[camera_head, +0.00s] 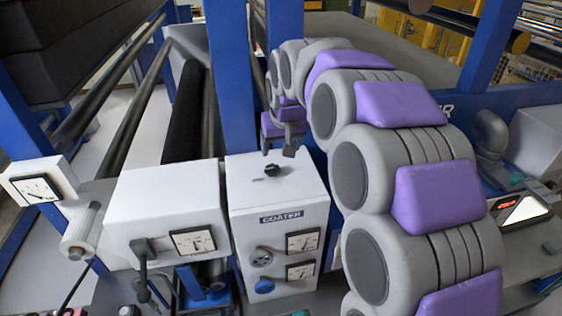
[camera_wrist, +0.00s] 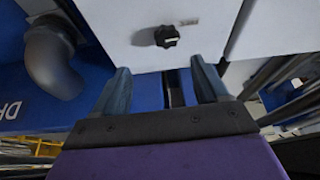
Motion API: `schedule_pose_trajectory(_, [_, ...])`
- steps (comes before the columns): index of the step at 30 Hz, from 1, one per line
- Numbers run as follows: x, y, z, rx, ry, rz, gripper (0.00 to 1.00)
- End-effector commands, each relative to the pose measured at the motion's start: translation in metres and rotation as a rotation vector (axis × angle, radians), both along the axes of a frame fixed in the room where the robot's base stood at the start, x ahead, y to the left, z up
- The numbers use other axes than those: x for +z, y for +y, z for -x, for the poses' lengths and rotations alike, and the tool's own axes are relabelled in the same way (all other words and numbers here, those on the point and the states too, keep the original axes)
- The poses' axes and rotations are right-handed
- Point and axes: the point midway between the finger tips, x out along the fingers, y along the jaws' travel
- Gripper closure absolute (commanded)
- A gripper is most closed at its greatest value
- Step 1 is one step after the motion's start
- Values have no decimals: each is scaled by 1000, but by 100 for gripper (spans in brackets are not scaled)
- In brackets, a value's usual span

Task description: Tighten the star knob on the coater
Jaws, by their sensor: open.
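The black star knob (camera_head: 272,170) sits on the top face of the white coater box (camera_head: 260,196), which carries a "COATER" label on its front. In the wrist view the star knob (camera_wrist: 167,36) shows dark with a light mark, on the white coater face (camera_wrist: 115,30). My gripper (camera_head: 280,148) is above the box, behind the knob in the head view. In the wrist view my gripper (camera_wrist: 160,80) has its two fingers apart with nothing between them. The knob lies beyond the fingertips, roughly centred between them, and the fingers do not enclose it.
A white box with a gauge and black lever (camera_head: 165,215) stands left of the coater. A blue upright (camera_head: 232,80) rises behind the coater. Dark rollers (camera_head: 185,110) run at the left. A grey elbow pipe (camera_wrist: 52,60) is at the left in the wrist view.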

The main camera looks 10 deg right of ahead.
Motion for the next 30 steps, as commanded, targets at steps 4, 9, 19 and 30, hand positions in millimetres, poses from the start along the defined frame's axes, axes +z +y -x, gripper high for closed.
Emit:
schedule_pose_trajectory(4, [-27,2,-10,2,5,2,27])
schedule_pose_trajectory(9, [-57,-10,-22,1,4,-8,27])
schedule_pose_trajectory(19, [-94,-16,-38,1,-3,-13,27])
schedule_pose_trajectory(30, [-99,-4,-41,2,-3,-3,27])
